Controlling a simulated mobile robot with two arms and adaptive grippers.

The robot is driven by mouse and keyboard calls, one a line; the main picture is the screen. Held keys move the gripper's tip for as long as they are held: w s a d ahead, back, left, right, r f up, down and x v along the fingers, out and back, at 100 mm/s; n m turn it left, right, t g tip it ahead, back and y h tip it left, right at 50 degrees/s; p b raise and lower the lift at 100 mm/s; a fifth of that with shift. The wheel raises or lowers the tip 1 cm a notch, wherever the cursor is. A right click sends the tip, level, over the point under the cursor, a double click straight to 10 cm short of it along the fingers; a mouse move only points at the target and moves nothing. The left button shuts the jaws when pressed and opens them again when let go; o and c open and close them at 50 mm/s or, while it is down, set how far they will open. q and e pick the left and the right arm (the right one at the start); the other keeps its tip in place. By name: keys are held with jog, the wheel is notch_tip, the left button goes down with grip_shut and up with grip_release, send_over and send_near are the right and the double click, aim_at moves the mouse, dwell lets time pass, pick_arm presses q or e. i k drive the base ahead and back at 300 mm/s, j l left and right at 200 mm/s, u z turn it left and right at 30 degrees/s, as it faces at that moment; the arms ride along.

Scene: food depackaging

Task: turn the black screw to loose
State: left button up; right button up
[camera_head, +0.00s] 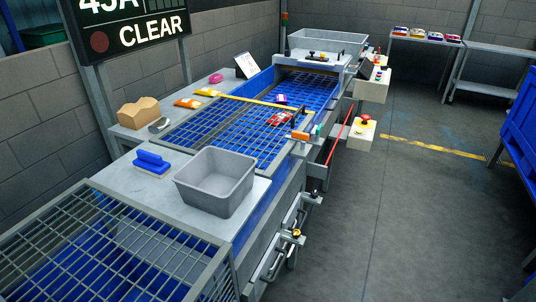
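No gripper of mine shows in the camera_head view. Several small dark parts sit on the conveyor machine, and I cannot tell which one is the black screw. One small black knob (311,53) stands on top of the grey housing at the far end of the belt. Another black part (314,193) sticks out low on the machine's right side. A black and yellow part (296,233) sits on the side nearer to me. Whether any of them is tight or loose cannot be seen.
A grey bin (217,183) and a blue brush (152,162) stand on the near worktop. A mesh guard (110,245) covers the near belt. Packets (280,118) lie on the farther grid. A red emergency button (365,117) juts out at right. The floor at right is clear.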

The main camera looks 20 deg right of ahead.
aim_at(314, 193)
jog(key=l+z, duration=0.25)
jog(key=l, duration=1.8)
